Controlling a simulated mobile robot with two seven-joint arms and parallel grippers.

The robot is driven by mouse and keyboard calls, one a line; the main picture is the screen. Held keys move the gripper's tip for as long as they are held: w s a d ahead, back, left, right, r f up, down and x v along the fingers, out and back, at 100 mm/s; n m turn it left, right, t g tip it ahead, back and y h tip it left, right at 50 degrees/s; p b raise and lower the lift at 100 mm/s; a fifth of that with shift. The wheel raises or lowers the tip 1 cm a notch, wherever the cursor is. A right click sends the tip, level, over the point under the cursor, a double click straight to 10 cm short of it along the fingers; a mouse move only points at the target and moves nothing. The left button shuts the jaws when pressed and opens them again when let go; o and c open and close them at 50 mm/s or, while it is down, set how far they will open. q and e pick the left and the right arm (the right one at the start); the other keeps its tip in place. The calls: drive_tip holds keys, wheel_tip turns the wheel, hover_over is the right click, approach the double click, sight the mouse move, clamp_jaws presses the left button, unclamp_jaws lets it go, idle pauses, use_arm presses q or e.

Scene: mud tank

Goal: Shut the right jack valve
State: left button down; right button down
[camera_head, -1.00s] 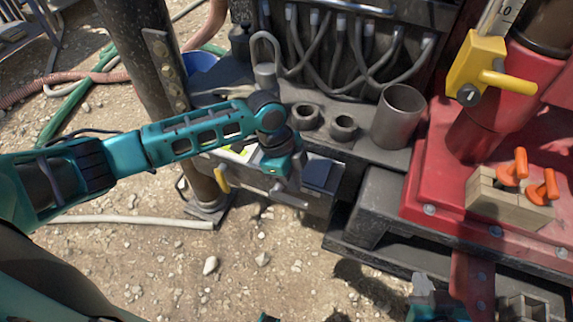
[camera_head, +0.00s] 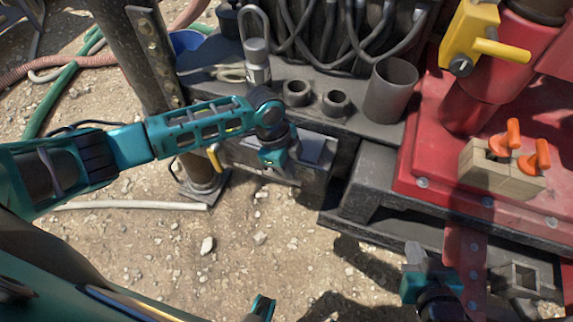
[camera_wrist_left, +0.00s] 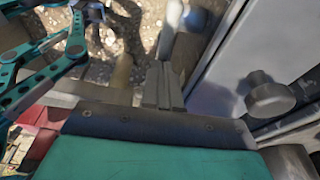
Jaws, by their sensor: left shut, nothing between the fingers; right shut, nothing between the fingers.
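Two orange handles stand on a beige block (camera_head: 500,170) on the red deck at the right; I take them as the jack valves. The right orange handle (camera_head: 537,156) leans up to the right, beside the left orange handle (camera_head: 506,138). My right gripper (camera_head: 413,251) is shut and empty at the lower right, below and left of the block and apart from it. My left gripper (camera_head: 282,176) is shut and empty by the grey box; its closed fingers show in the left wrist view (camera_wrist_left: 163,88). Its fingertips are hard to make out in the head view.
A yellow valve body with a lever (camera_head: 473,40) sits on a red pipe. A grey cup (camera_head: 390,92) and two short rings stand on the dark shelf. A grey knob (camera_wrist_left: 270,95) is right of my left fingers. Open gravel lies in front.

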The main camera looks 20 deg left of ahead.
use_arm(q)
drive_tip(key=shift+d+y+p, duration=0.3)
drive_tip(key=shift+y+p, duration=0.25)
drive_tip(key=shift+y, duration=0.05)
drive_tip(key=shift+d+f+y+p, duration=0.3)
drive_tip(key=shift+f+y+p, duration=0.35)
drive_tip(key=shift+y, duration=0.45)
drive_tip(key=shift+d+f+y, duration=0.15)
drive_tip(key=shift+f+y, duration=0.5)
drive_tip(key=shift+y, duration=0.45)
drive_tip(key=shift+f, duration=0.5)
drive_tip(key=p+v, duration=0.3)
drive_tip(key=v, duration=1)
drive_tip(key=shift+s+d+f, duration=0.1)
